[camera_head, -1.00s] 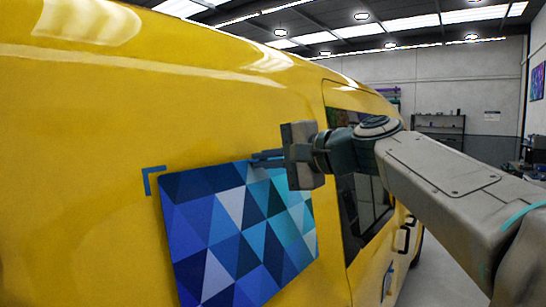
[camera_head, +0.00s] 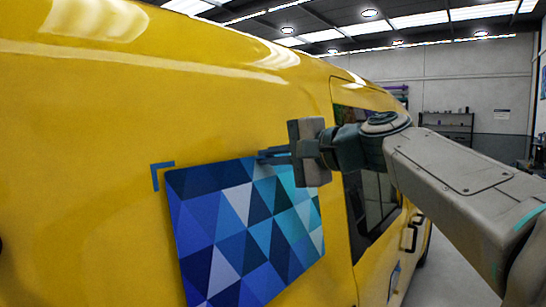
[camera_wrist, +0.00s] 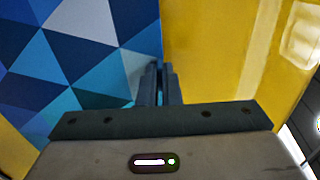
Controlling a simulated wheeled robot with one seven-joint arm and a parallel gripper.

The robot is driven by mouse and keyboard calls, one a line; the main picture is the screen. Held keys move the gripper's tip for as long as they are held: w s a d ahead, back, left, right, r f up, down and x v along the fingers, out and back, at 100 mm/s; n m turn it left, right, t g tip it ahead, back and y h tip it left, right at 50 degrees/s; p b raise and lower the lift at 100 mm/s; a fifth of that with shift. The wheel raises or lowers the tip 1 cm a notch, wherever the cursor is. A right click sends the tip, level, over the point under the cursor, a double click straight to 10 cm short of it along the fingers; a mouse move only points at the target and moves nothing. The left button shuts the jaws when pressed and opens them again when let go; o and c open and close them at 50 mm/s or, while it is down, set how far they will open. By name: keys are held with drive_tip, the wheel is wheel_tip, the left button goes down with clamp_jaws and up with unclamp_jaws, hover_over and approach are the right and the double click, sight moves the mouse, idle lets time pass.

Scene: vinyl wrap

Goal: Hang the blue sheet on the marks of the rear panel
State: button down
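The blue sheet (camera_head: 245,235), patterned with blue, teal and pale triangles, is upright along the yellow rear panel (camera_head: 90,120) of the van. Its upper left corner is just right of and slightly below a blue corner mark (camera_head: 156,172). I cannot tell whether the sheet touches the panel. My gripper (camera_head: 268,157) is at the sheet's top edge, right of its middle, with its fingers shut on that edge. In the wrist view the fingers (camera_wrist: 158,82) are close together at the edge of the sheet (camera_wrist: 75,50). Any other marks are hidden or out of view.
A dark side window (camera_head: 370,205) and a door handle (camera_head: 412,238) are right of the sheet, behind my arm. Grey shelving (camera_head: 447,125) stands at the far wall. Open floor (camera_head: 450,265) shows at the lower right.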

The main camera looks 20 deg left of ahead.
drive_tip(key=shift+w+a+f, duration=0.1)
drive_tip(key=shift+w+a, duration=0.15)
drive_tip(key=shift+a, duration=0.25)
idle(0.8)
idle(0.4)
drive_tip(key=c, duration=1.5)
unclamp_jaws()
drive_tip(key=shift+c, duration=0.2)
drive_tip(key=shift+d, duration=0.1)
drive_tip(key=b+v, duration=0.3)
drive_tip(key=v, duration=1)
drive_tip(key=shift+s+d, duration=0.15)
drive_tip(key=shift+d, duration=0.1)
